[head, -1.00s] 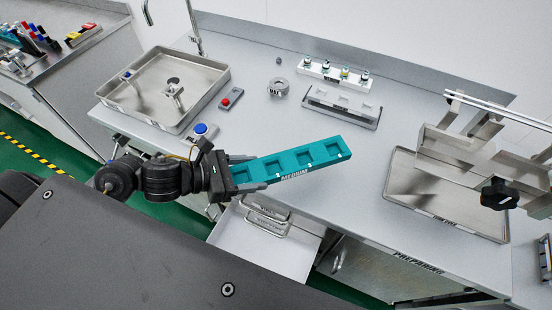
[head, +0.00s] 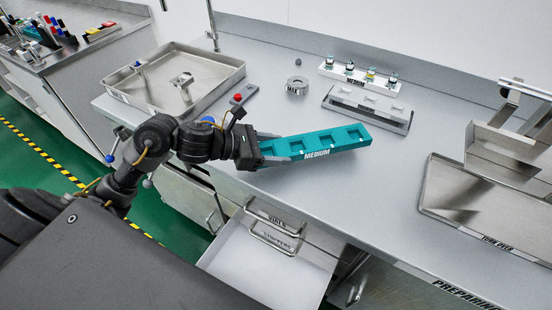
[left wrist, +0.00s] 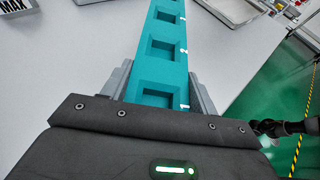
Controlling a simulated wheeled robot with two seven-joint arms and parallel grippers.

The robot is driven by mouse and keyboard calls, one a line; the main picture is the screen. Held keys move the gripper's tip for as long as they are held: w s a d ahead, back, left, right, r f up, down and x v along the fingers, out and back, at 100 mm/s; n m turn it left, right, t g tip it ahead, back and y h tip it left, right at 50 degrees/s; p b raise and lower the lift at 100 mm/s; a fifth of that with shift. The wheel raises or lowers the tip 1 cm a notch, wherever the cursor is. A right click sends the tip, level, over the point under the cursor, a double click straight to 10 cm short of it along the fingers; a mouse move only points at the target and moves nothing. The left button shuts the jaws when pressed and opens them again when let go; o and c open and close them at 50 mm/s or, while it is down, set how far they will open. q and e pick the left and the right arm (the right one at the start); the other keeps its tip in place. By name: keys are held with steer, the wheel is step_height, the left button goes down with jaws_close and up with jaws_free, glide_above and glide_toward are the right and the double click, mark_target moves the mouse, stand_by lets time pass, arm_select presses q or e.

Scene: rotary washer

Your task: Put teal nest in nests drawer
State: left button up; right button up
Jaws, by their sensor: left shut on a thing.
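The teal nest (head: 318,146) is a long block with several square pockets and the label MEDIUM. My left gripper (head: 280,149) is shut on its left end and holds it out to the right over the front of the counter. In the left wrist view the nest (left wrist: 163,48) runs away from between the fingers of the gripper (left wrist: 160,85). An open, empty-looking drawer (head: 262,262) stands out below the counter edge. Handles marked VIALS and STOPPERS (head: 271,240) show at its back; a nests label is not readable. My right gripper is not in view.
A steel sink tray (head: 220,72) is at the back left, with a red button (head: 238,97) beside it. A MAX ring (head: 297,86), a white MEDIUM rack of vials (head: 358,80) and a grey holder (head: 366,112) stand behind the nest. A metal tray (head: 470,215) is at the right.

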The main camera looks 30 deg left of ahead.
arm_select(q)
steer(key=shift+w+f, duration=0.2)
steer(key=shift+f, duration=0.1)
step_height(320, 180, down, 2)
steer(key=shift+w+f, duration=0.1)
steer(key=shift+f, duration=0.05)
steer(key=shift+f+p, duration=0.3)
steer(key=shift+f, duration=0.15)
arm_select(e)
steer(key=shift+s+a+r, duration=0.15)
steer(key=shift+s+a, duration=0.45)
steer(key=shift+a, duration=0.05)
